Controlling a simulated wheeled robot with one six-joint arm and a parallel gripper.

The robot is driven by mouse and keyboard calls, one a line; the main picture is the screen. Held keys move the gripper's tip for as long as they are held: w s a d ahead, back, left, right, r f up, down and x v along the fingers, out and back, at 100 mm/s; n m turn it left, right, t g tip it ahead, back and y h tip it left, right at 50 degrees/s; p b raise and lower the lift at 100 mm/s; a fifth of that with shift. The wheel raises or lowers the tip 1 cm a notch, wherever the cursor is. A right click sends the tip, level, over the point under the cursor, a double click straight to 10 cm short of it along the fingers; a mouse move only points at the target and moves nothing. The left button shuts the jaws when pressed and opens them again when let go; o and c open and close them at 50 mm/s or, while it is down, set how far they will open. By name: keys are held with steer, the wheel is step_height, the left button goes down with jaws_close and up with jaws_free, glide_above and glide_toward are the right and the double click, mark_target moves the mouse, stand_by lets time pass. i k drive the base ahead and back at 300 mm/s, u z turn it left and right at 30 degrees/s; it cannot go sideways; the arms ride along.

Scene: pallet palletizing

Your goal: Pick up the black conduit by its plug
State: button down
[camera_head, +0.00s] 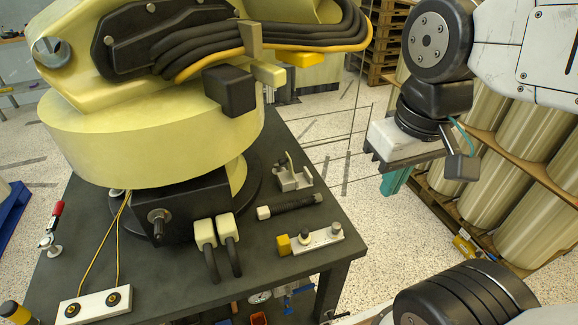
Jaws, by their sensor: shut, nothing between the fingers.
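A short black conduit (294,204) lies on the dark table. Nothing hides the conduit.
A yellow robot (150,130) stands on the dark table (180,270). Two cream plugs with black cables (207,235) sit left of the conduit. A metal bracket (292,178) is behind it; a pale block with a yellow end (318,240) is in front. Large drums (510,120) stand right.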

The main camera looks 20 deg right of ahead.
mark_target(263, 212)
steer(key=u, duration=3.8)
steer(key=k, duration=2.1)
steer(key=z, duration=1.9)
steer(key=i, duration=0.5)
steer(key=z, duration=0.05)
